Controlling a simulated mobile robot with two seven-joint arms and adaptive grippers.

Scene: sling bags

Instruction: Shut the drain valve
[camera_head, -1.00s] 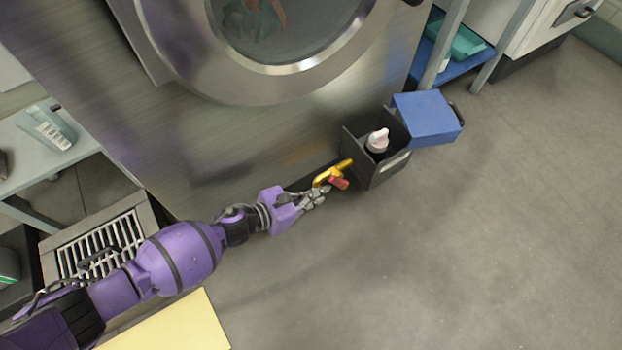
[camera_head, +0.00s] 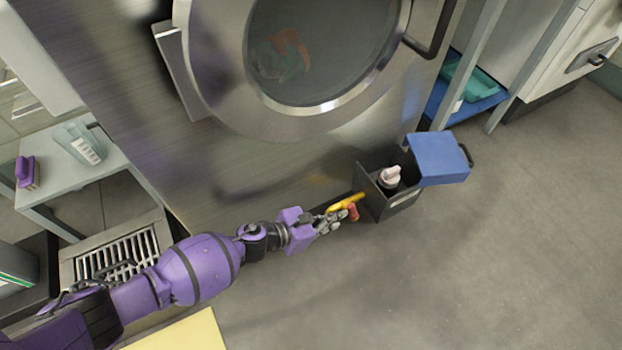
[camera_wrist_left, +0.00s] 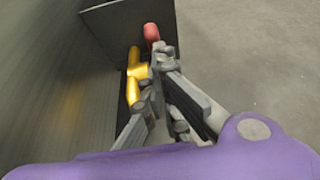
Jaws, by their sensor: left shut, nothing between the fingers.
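The drain valve is a yellow body (camera_head: 346,202) with a red handle (camera_head: 352,211), low at the washer's front beside a dark open box. In the left wrist view the yellow body (camera_wrist_left: 136,78) and the red handle (camera_wrist_left: 151,34) show just ahead of the fingers. My left gripper (camera_head: 337,216) is shut and empty, its fingertips right at the valve; in the left wrist view the fingers (camera_wrist_left: 158,60) partly cover it. I cannot tell whether they touch the handle. The right gripper is not in view.
The dark box (camera_head: 398,206) with a white-capped bottle (camera_head: 390,176) and raised blue lid (camera_head: 438,159) stands just right of the valve. The washer (camera_head: 225,165) rises behind. A floor grate (camera_head: 118,262) lies at left. The floor to the right is clear.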

